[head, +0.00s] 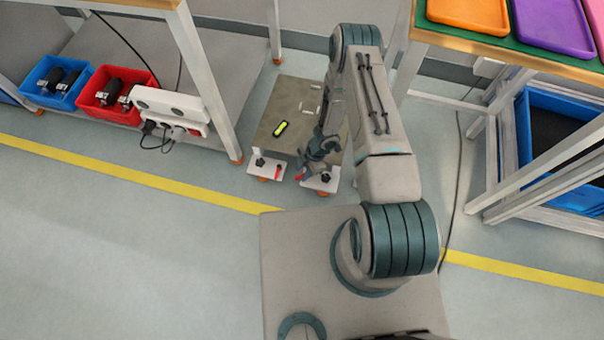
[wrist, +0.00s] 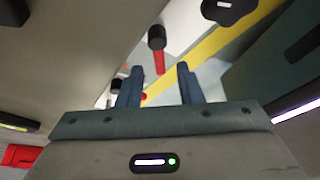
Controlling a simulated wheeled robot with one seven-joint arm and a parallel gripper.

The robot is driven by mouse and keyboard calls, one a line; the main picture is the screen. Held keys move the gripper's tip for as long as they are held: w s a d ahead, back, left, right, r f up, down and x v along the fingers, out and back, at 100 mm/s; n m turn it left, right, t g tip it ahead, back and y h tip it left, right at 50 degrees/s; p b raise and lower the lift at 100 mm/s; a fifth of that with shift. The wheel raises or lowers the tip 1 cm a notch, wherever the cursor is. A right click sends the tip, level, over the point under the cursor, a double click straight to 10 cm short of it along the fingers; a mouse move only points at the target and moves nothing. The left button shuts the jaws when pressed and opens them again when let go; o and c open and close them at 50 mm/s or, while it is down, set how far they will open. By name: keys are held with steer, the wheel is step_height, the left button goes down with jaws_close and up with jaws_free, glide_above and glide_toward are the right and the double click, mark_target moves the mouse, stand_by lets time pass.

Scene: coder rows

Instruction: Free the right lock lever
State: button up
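The right lock lever (head: 300,176) is red and sits at the left edge of the right white foot bracket (head: 318,186), at the front of a grey-brown plate-topped unit (head: 284,105) low on the floor. My gripper (head: 307,163) is just above and behind this lever. In the wrist view my gripper (wrist: 158,76) is open, and the red lever (wrist: 159,61) with its black end (wrist: 156,38) shows between and beyond the fingertips, with gaps on both sides. Contact is not visible. The left lock lever (head: 278,169) is red, on the left white bracket (head: 258,171).
A black star knob (head: 326,178) stands on the right bracket, and it also shows in the wrist view (wrist: 230,9). A yellow-green bar (head: 281,129) lies on the unit. Table legs (head: 212,85) stand left, a bench frame (head: 480,150) right. Open floor (head: 130,240) lies front left.

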steer(key=shift+s+a+f, duration=0.1)
steer(key=shift+a+f, duration=0.15)
steer(key=shift+f, duration=0.4)
jaws_close()
